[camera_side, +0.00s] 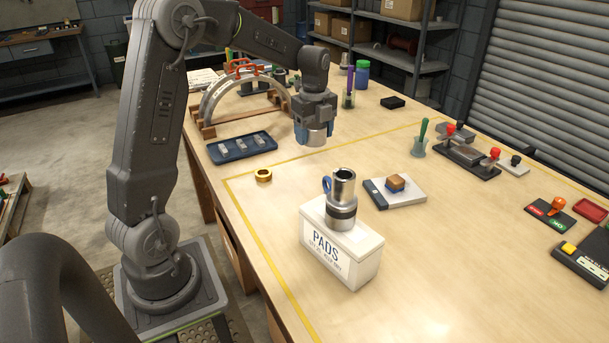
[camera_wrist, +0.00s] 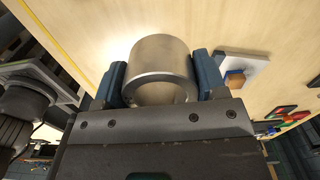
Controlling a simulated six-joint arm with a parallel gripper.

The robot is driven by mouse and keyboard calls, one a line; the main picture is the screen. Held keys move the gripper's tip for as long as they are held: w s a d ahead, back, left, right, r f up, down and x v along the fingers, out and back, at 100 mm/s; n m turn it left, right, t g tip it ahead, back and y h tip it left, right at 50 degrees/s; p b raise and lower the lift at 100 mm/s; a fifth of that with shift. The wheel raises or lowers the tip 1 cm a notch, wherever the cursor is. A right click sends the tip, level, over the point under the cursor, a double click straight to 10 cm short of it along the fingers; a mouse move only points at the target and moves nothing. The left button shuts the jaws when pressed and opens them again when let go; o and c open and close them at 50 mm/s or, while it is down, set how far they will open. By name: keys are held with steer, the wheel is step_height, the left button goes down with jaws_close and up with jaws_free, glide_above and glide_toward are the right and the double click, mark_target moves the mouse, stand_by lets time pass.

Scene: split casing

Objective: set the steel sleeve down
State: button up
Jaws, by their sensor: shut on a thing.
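My gripper (camera_side: 315,125) is shut on the steel sleeve (camera_side: 316,138) and holds it in the air above the wooden bench. The sleeve is a short, plain silver cylinder, its lower part showing below the blue jaws. In the wrist view the sleeve (camera_wrist: 160,62) sits between the two blue jaws (camera_wrist: 162,82), one on each side. Its far end is clear of the jaws, and its upper part is hidden by the gripper in the side view.
A white PADS box (camera_side: 340,252) carries a steel cylindrical part (camera_side: 342,205). A brass ring (camera_side: 263,175), a blue tray (camera_side: 242,147) of metal blocks, and a pad with an orange-brown block (camera_side: 395,183) lie nearby. A half-ring casing (camera_side: 238,95) stands behind. Bare bench lies between.

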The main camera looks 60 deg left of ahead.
steer(key=s+a, duration=0.9)
steer(key=s, duration=0.1)
steer(key=n, duration=0.1)
glide_above(303, 174)
step_height(303, 174, down, 7)
steer(key=shift+d+f, duration=0.1)
steer(key=shift+f, duration=1.95)
steer(key=shift+f, duration=0.15)
steer(key=o, duration=1.3)
